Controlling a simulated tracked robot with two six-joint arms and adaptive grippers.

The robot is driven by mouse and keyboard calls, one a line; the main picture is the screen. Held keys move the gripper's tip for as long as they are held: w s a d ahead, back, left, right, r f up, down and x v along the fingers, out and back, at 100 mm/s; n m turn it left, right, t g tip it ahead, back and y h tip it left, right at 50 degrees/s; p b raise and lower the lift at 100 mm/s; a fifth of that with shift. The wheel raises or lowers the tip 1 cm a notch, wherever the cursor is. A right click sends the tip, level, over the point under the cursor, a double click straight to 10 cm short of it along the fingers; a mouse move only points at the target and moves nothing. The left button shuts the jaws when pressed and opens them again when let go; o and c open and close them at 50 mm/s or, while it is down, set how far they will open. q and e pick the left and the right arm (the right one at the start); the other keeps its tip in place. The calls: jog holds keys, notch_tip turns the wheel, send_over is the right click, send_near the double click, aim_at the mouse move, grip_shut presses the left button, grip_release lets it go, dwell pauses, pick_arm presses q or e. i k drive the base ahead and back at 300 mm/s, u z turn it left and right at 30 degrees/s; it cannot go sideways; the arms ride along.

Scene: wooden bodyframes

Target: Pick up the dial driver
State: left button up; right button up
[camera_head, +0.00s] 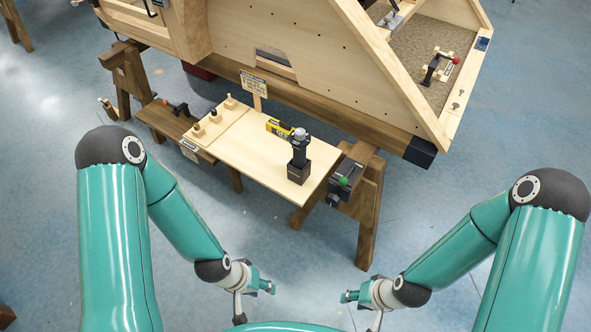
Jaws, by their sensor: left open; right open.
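A black upright tool with a grey top, which looks like the dial driver (299,146), stands in a dark block (298,172) near the right end of a light wooden table. My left gripper (257,295) is open and empty in front of the table, below it in the picture. My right gripper (357,304) is open and empty, lower right of the table. Both grippers are well apart from the tool. Parts of their fingers are hidden by their own links.
The wooden table (240,155) also holds a yellow-and-black item (280,129), several small pegs on blocks and a sign (254,84). A large wooden frame (310,50) stands behind. A trestle (366,190) with a dark box (346,173) is at the right. The floor in front is clear.

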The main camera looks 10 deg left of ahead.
aim_at(299, 149)
jog(key=z, duration=0.4)
jog(key=k, duration=0.1)
jog(key=i, duration=0.5)
jog(key=z, duration=0.35)
